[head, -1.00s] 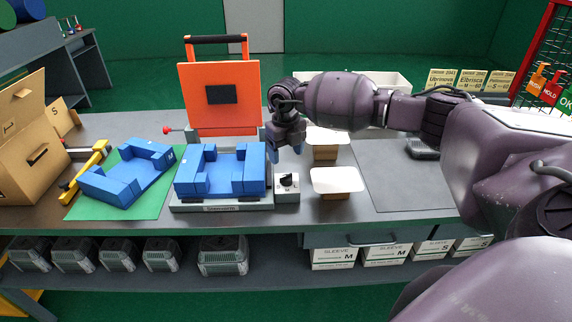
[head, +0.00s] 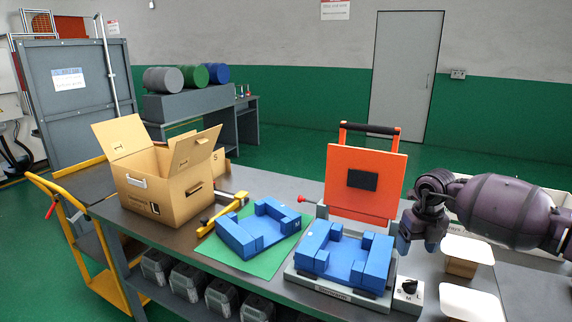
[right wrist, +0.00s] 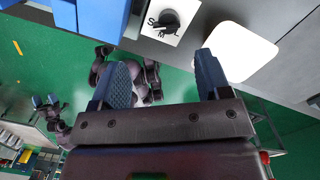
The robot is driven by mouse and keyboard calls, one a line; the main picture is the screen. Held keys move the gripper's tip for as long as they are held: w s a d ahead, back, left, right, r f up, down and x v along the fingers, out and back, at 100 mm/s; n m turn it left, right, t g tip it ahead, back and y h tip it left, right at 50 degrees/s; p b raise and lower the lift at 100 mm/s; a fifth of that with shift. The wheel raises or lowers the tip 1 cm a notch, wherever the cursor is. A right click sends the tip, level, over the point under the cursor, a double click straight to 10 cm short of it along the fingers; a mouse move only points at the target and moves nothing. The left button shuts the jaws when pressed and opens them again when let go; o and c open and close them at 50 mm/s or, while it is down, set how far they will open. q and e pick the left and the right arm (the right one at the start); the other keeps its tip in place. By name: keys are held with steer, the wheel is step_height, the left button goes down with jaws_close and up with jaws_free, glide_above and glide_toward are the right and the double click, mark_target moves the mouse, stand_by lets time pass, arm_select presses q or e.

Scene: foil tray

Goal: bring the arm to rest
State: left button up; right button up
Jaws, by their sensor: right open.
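My right gripper (head: 419,240) is open and empty. It hangs fingers-down above the bench, just right of the blue fixture and the raised orange lid. In the right wrist view its two blue fingers (right wrist: 164,85) are wide apart with nothing between them. My left gripper (right wrist: 46,102) shows small at the left of that view, its blue tips apart and apparently empty; it is outside the head view.
The blue fixture (head: 322,253) with its orange lid (head: 350,200) raised stands close by, beside a dial box (head: 408,292). White-topped boxes (head: 468,250) are right. A green mat (head: 270,262), blue block set (head: 240,238), and open carton (head: 165,195) lie left.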

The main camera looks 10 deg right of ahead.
steer(key=w+a+r+m+t+y, duration=0.1)
steer(key=a+r+m+t+y, duration=0.15)
steer(key=a+r+y, duration=0.4)
steer(key=a+r+m+t+y, duration=0.1)
steer(key=a+t+y, duration=0.3)
steer(key=a, duration=0.5)
steer(key=w+a+r+m+t+y, duration=0.1)
steer(key=a+r+m+t+y, duration=0.15)
steer(key=a+t+y, duration=0.4)
steer(key=s+d+f+m+t+h, duration=0.1)
steer(key=s+d+f+m+h, duration=0.1)
steer(key=s+f+m+h, duration=0.35)
steer(key=s+d+f+m+t+h, duration=0.1)
steer(key=s+d+f+m+h, duration=0.2)
steer(key=f+m, duration=0.5)
steer(key=s+d+f+m+t+h, duration=0.1)
steer(key=s+d+f+m+h, duration=0.1)
steer(key=f+m+h, duration=0.5)
steer(key=s+d+f+m+g+h, duration=0.1)
steer(key=s+d+f+m+g, duration=0.1)
steer(key=s+f+m, duration=0.2)
steer(key=s+d+f+m+g+h, duration=0.1)
steer(key=s+f, duration=0.8)
steer(key=s, duration=0.9)
steer(key=d+m+g, duration=0.1)
steer(key=d+m, duration=0.1)
steer(key=m, duration=0.1)
steer(key=shift+d+f+m+g, duration=0.15)
steer(key=shift+f+m+g, duration=0.2)
steer(key=shift+f+g, duration=0.05)
